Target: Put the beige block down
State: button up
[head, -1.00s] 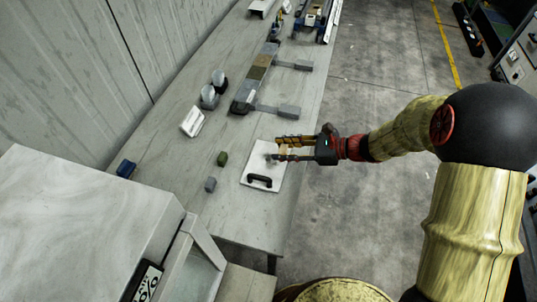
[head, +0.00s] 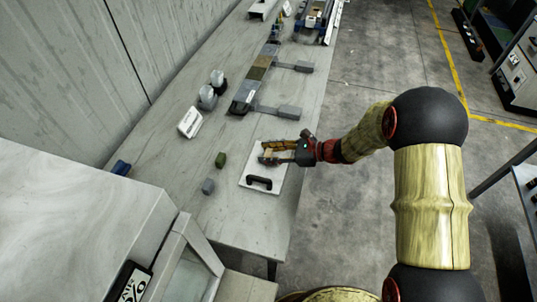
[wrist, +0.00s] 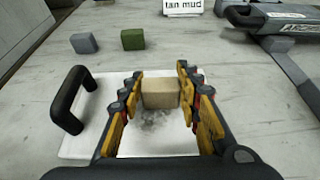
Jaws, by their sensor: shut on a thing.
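The beige block (wrist: 160,94) sits between the fingertips of my gripper (wrist: 160,84) in the wrist view, with a finger on either side. My gripper is shut on it. In the head view my gripper (head: 265,152) reaches in from the right over the white board (head: 262,184), and the block is mostly hidden by the fingers. The board also shows in the wrist view (wrist: 90,142), with a grey smudge just in front of the block. I cannot tell whether the block touches the board.
A black handle (wrist: 70,100) stands on the board left of my gripper. A green block (head: 221,160) and a grey block (head: 208,187) lie left of the board. A "tan mud" sign (wrist: 183,5) stands behind. Grey metal equipment (head: 243,98) lies farther up the table.

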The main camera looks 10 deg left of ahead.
jog(key=o, duration=1)
jog(key=shift+c, duration=0.2)
jog(key=shift+r, duration=0.2)
jog(key=p+v, duration=0.2)
jog(key=v, duration=1)
jog(key=shift+f+p, duration=0.15)
jog(key=shift+p, duration=0.15)
jog(key=s+d+r+n+g+h, duration=0.25)
jog(key=s+r+n+h, duration=0.25)
jog(key=s+r+n, duration=0.65)
jog(key=s+d+r+n+t+h, duration=0.6)
jog(key=s+d+r+n+h, duration=0.2)
jog(key=s+d, duration=0.6)
notch_tip(320, 180, up, 2)
jog(key=shift+s+r, duration=0.15)
